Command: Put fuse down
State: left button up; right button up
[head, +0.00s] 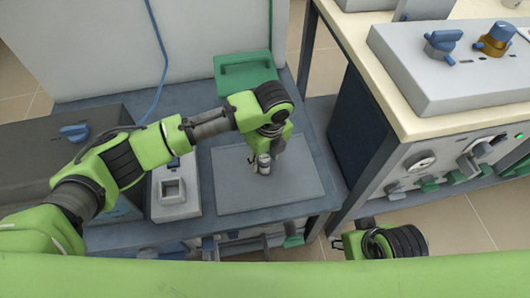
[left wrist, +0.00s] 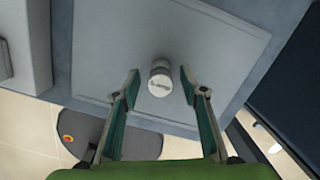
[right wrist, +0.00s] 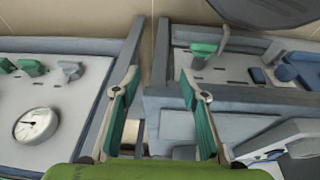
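The fuse is a small pale cylinder with metallic ends. In the left wrist view the fuse (left wrist: 160,78) stands on a flat grey plate (left wrist: 105,40), between and slightly beyond my left fingertips. In the head view the fuse (head: 263,164) shows below my left gripper (head: 268,152), over the plate (head: 300,190). My left gripper's fingers (left wrist: 159,82) are spread, with a visible gap on each side of the fuse. My right gripper (right wrist: 160,78) is open and empty, away from the plate; it shows at the lower right in the head view (head: 342,244).
A grey box with a square recess (head: 172,190) stands left of the plate. A green tray (head: 245,72) lies behind it. A bench with knobs and a dial (head: 420,160) stands to the right. Most of the plate is bare.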

aim_at(265, 158)
pick_arm(q)
jog(key=r+p, duration=0.1)
jog(key=r, duration=0.3)
jog(key=shift+s+d+r+p, duration=0.15)
jog(key=shift+d+r+p, duration=0.1)
jog(key=shift+p, duration=0.1)
notch_tip(265, 158, up, 8)
jog(key=p, duration=0.1)
jog(key=shift+s+d+f+p, duration=0.2)
jog(key=shift+s+f+p, duration=0.05)
jog(key=shift+s+p, duration=0.2)
pick_arm(e)
jog(key=x, duration=0.7)
jog(key=shift+s+f+g, duration=0.3)
jog(key=shift+a, duration=0.15)
